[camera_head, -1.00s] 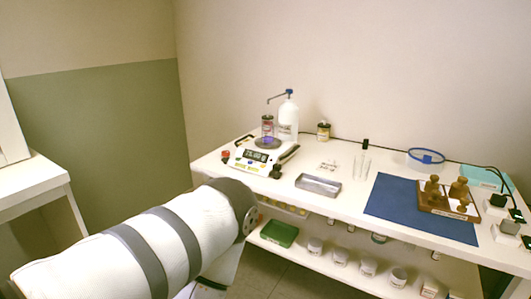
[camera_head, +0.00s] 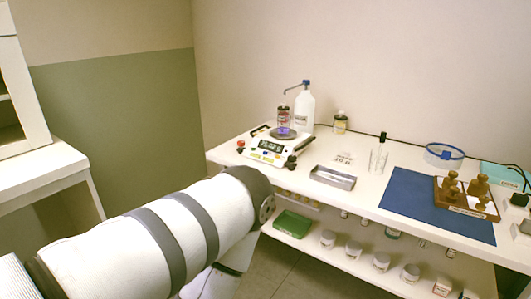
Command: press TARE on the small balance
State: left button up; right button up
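The small balance (camera_head: 268,150) stands at the left end of the white table in the head view. It is white with a lit display (camera_head: 270,146) on its sloped front and a round pan on top. A small jar (camera_head: 283,117) with a purple-blue base stands on the pan. The lettering on the balance's keys is too small to read. My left arm reaches in from the lower left, below and in front of the table. Its gripper is hidden or out of frame. My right gripper is not in view.
A white pump bottle (camera_head: 305,108) stands behind the balance, with a small amber bottle (camera_head: 340,122) to its right. A metal tray (camera_head: 332,178), glass tubes (camera_head: 378,160), a blue mat (camera_head: 415,200) and a wooden weight block (camera_head: 466,207) lie further right. A lower shelf holds a green box (camera_head: 293,223).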

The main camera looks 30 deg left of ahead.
pick_arm(q)
grip_shut()
dwell(1.1)
